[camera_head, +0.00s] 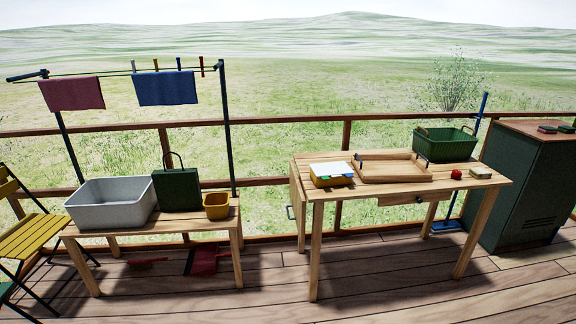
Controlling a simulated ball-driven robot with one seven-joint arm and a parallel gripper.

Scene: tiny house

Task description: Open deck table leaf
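The wooden deck table (330,194) stands right of centre on the deck, in front of the railing. A leaf (297,197) appears to hang folded down at its left end, with a metal handle (290,212) low on its outer side. The tabletop holds a wooden tray (393,178), a yellow box with papers (331,180), a green crate (445,157), a red object (456,174) and a small pale block (480,173). A drawer (408,199) sits under the front edge. My gripper is not in view.
A lower wooden bench (150,228) on the left holds a grey tub (111,211), a green bag (177,190) and a yellow pot (216,211). A gap separates it from the table. A yellow folding chair (30,236) and green cabinet (520,190) flank them. The front deck is clear.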

